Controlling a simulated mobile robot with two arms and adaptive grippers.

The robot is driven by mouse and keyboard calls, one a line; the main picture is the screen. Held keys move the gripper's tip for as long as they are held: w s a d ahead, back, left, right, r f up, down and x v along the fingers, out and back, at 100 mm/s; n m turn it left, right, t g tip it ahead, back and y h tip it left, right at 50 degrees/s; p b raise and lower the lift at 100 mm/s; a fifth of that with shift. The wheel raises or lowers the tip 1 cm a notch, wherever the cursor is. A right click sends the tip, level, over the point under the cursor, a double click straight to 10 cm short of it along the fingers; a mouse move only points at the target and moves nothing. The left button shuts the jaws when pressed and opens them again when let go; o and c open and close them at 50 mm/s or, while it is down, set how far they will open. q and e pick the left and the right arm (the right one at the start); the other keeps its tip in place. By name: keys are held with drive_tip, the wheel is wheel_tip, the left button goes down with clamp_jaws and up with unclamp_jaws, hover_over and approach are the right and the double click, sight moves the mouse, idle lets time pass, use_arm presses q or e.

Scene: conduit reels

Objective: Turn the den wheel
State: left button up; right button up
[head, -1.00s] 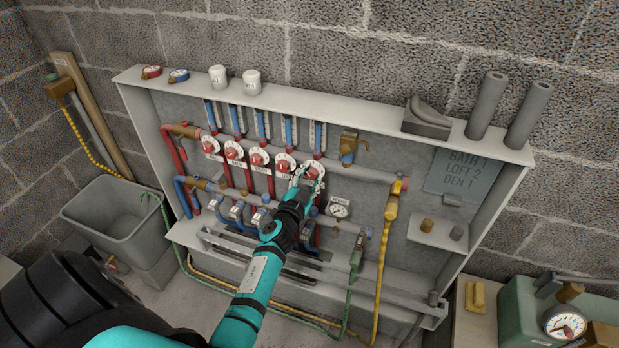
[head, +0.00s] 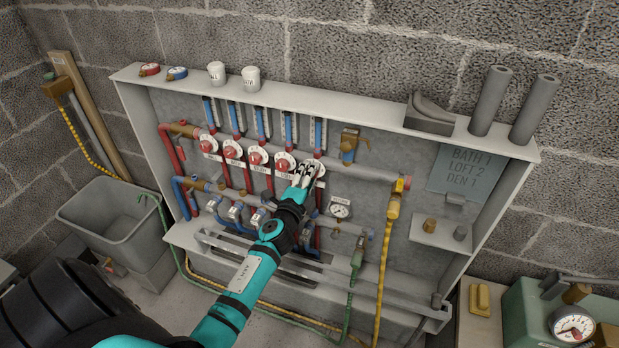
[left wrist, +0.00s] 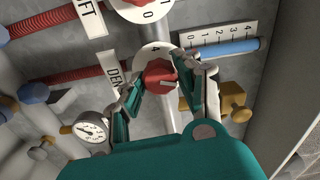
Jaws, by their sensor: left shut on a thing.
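The den wheel is a red knob on a white numbered dial, at the right end of a row of similar wheels. It shows best in the left wrist view (left wrist: 160,78), beside a white DEN label (left wrist: 117,77); a 4 is readable on its dial (left wrist: 150,51). In the head view its knob is mostly hidden by my left gripper (head: 308,172). That gripper is shut on the den wheel, one finger on each side of the red knob. My right gripper is not in view.
A sign (head: 470,172) reads BATH 1, LOFT 2, DEN 1. The neighbouring red wheel (head: 284,161) is close on the left. A pressure gauge (head: 340,209) and a yellow-handled valve (head: 394,202) sit to the right. A rail (head: 310,266) crosses below.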

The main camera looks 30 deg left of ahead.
use_arm(q)
drive_tip(key=m, duration=0.4)
drive_tip(key=shift+m+b, duration=0.3)
idle(0.3)
drive_tip(key=o, duration=1.1)
drive_tip(key=shift+o, duration=0.2)
drive_tip(key=v, duration=1.2)
drive_tip(key=shift+d+f, duration=0.1)
